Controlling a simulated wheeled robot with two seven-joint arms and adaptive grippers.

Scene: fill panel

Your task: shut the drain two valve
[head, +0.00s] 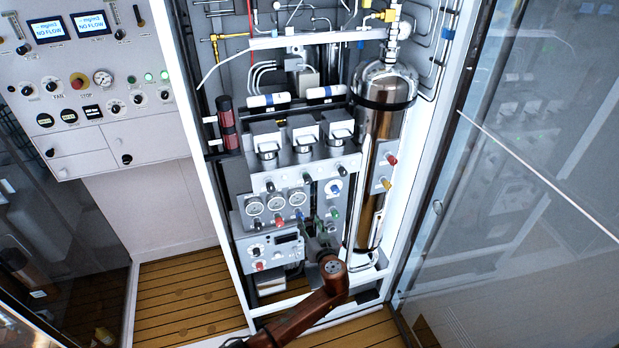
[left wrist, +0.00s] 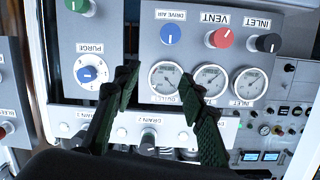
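The knob's turn position is not clear. My right gripper is not in view.
Near the fingers are a purge knob (left wrist: 91,74), gauges (left wrist: 166,77), and blue, red (left wrist: 217,38) and black knobs. A tall metal cylinder (head: 380,140) stands right of the gripper. A glass door (head: 530,180) stands open at the right.

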